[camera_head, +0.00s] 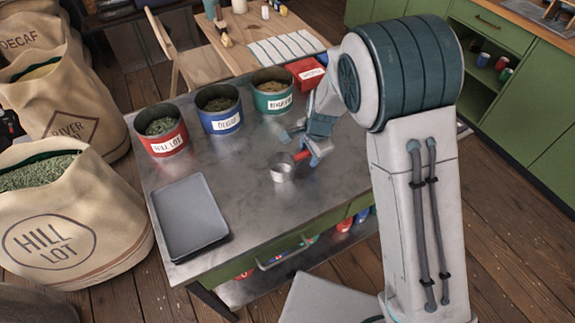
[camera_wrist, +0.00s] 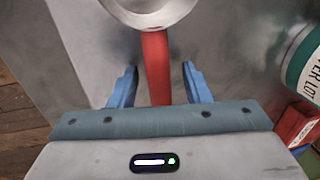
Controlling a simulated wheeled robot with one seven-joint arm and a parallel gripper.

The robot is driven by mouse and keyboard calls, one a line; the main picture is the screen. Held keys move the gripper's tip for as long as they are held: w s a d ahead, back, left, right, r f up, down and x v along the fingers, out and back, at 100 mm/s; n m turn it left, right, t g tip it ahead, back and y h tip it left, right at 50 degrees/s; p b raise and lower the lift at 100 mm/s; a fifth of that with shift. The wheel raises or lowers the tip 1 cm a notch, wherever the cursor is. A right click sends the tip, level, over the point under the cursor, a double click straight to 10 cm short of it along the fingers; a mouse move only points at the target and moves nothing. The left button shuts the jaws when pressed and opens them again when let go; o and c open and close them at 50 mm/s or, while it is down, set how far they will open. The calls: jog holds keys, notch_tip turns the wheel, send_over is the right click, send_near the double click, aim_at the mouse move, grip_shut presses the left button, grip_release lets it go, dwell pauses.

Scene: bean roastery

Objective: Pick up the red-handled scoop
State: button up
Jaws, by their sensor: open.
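The scoop has a silvery metal bowl (camera_head: 283,171) and a red handle (camera_head: 301,156), and it lies on the metal-topped table (camera_head: 240,200). In the wrist view the red handle (camera_wrist: 156,66) runs from the bowl (camera_wrist: 148,10) down between my two blue fingers. My gripper (camera_head: 299,146) is at the handle end of the scoop. In the wrist view my gripper (camera_wrist: 160,82) is open, with a gap on each side of the handle. The lower end of the handle is hidden behind my gripper's body.
Red (camera_head: 163,138), blue (camera_head: 220,119) and green (camera_head: 272,98) labelled tins stand along the table's back. A red box (camera_head: 305,73) is beside the green tin. A grey tray (camera_head: 188,217) lies at the left. The table between tray and scoop is clear.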

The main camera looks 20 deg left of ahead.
grip_shut()
